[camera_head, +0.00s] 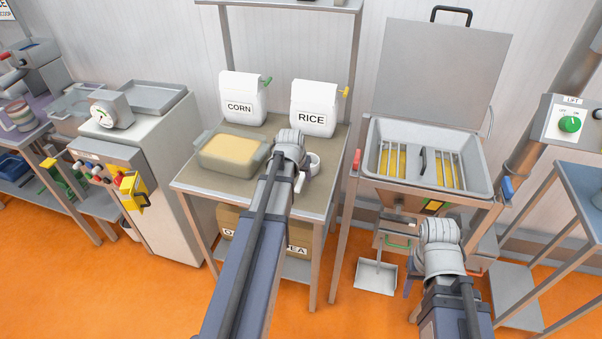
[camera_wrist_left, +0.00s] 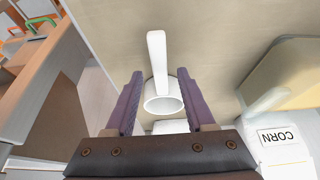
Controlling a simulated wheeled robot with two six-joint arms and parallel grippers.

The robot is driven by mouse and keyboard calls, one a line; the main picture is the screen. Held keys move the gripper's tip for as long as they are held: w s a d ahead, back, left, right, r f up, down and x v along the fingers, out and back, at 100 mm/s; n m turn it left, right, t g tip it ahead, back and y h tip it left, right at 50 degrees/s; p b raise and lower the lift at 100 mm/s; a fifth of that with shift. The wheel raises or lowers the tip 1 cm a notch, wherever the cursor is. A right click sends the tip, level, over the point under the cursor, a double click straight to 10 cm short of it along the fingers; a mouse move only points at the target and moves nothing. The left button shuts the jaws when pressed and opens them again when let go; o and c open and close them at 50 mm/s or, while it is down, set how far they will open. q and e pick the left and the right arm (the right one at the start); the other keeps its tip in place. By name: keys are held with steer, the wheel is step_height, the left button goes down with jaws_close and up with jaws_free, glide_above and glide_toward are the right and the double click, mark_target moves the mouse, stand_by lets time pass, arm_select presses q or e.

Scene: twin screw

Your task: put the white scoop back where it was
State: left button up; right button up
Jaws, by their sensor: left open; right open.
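The white scoop (camera_head: 314,161) is at the right part of the table (camera_head: 200,185) with the corn and rice bags. In the left wrist view its round cup (camera_wrist_left: 163,104) and long handle (camera_wrist_left: 156,52) show between the two purple fingers. My left gripper (camera_wrist_left: 159,80) is open around the scoop, with gaps on both sides of it. In the head view my left wrist and arm hide part of the scoop and most of the fingers. My right gripper (camera_head: 410,286) is open, low at the front right, mostly hidden by its own wrist.
A tub of yellow grain (camera_head: 214,168) stands left of my left gripper. Corn (camera_head: 242,101) and rice (camera_head: 314,110) bags stand behind. A hopper with a raised lid (camera_head: 442,68) stands right, with a dustpan (camera_head: 376,276) below it. A control cabinet (camera_head: 155,150) stands left.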

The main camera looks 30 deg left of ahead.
arm_select(q)
steer(key=p+v, duration=0.6)
steer(key=v, duration=0.1)
steer(key=shift+s+r, duration=0.2)
steer(key=shift+r, duration=0.05)
steer(key=shift+d, duration=0.15)
steer(key=s+d+m+g, duration=0.1)
steer(key=s+d, duration=0.4)
steer(key=d, duration=0.5)
steer(key=s+d+f+m+g, duration=0.1)
steer(key=s+d+m+g, duration=0.1)
steer(key=s+d, duration=0.4)
steer(key=s+d+m+g, duration=0.1)
steer(key=s+d+m, duration=0.2)
steer(key=d, duration=1.1)
steer(key=s, duration=0.2)
steer(key=shift+s+d+f+m+g, duration=0.3)
steer(key=shift+s+f+g, duration=0.05)
steer(key=shift+g, duration=0.05)
steer(key=shift+s, duration=0.1)
